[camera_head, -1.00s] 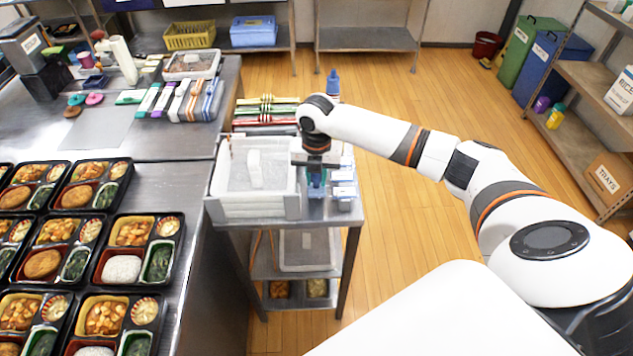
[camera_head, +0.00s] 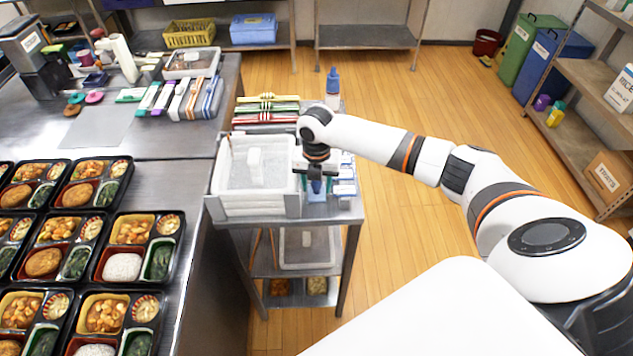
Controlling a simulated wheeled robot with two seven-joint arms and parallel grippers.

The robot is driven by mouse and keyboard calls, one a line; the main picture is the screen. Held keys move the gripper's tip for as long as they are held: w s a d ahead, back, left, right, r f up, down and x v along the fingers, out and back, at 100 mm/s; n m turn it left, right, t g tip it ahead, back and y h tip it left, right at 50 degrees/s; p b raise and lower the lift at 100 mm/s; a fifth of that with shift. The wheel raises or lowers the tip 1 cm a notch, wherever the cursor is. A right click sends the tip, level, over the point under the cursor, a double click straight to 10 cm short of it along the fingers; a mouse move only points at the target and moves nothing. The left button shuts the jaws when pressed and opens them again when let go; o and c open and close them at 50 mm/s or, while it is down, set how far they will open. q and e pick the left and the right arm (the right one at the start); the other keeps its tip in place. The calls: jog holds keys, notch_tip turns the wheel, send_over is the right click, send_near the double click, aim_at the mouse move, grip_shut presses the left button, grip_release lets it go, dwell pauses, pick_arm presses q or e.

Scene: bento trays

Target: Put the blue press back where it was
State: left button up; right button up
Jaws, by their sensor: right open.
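A small blue object, which looks like the blue press (camera_head: 316,187), stands on the cart top (camera_head: 322,213) directly below my right gripper. It is partly hidden by the gripper. My right gripper (camera_head: 317,176) points down with its fingers apart, one on each side of the blue object's top. I cannot tell whether the fingers touch it. My left gripper is not in view.
A white bin (camera_head: 255,165) stands just left of the gripper, and small white-and-blue boxes (camera_head: 345,188) stand just right. A blue-capped bottle (camera_head: 332,88) and coloured stacked items (camera_head: 266,110) are behind. Bento trays (camera_head: 120,268) fill the counter at left.

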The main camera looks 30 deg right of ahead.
notch_tip(320, 180, up, 12)
jog(key=shift+r+b, duration=0.15)
jog(key=shift+b, duration=0.55)
